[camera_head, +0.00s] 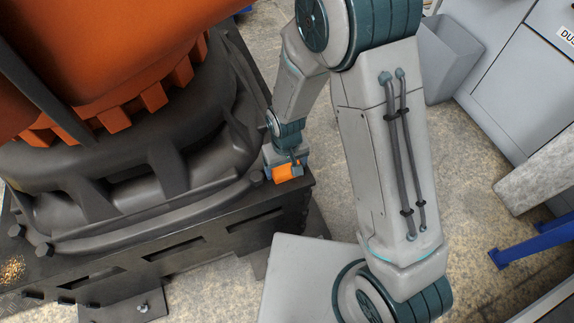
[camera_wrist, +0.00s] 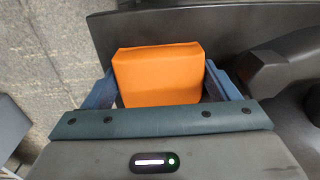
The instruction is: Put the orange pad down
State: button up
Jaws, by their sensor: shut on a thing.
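The orange pad (camera_wrist: 158,76) is a small block with soft edges, between the two blue fingers of my gripper (camera_wrist: 160,88) in the wrist view. My gripper is shut on it. In the head view the orange pad (camera_head: 287,172) shows just below my gripper (camera_head: 286,167), over the corner of a dark machine base (camera_head: 230,226). The wrist view shows the dark surface (camera_wrist: 120,28) of the base behind and beside the pad. I cannot tell whether the pad touches that surface.
A large orange and dark machine body (camera_head: 120,150) rises on the left, close to my gripper. A small pile of tan bits (camera_head: 12,270) lies on the base at far left. A grey bin (camera_head: 448,60) and cabinets (camera_head: 525,85) stand at right. Speckled floor (camera_head: 335,200) lies beyond the base edge.

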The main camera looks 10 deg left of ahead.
aim_at(286, 166)
jog(key=o, duration=0.9)
jog(key=shift+s+d+f, duration=0.1)
jog(key=shift+s+f, duration=0.1)
jog(key=shift+f, duration=0.35)
jog(key=shift+c, duration=0.2)
jog(key=shift+r+p, duration=0.6)
jog(key=r+p, duration=0.1)
jog(key=r, duration=0.3)
jog(key=r+p, duration=0.1)
jog(key=r, duration=0.7)
jog(key=shift+w+r+p, duration=0.1)
jog(key=shift+w+p, duration=0.15)
jog(key=shift+p, duration=0.15)
jog(key=s+d+r+m, duration=0.2)
jog(key=d+r, duration=0.3)
jog(key=d, duration=0.2)
jog(key=s+d+r+m+t, duration=0.1)
jog(key=s+d+r+m, duration=0.1)
jog(key=d+r, duration=0.3)
jog(key=s+d+r+m, duration=0.2)
jog(key=d+r, duration=0.3)
jog(key=d, duration=0.6)
jog(key=shift+s+r, duration=0.3)
jog(key=shift+s, duration=0.35)
jog(key=shift+r, duration=0.1)
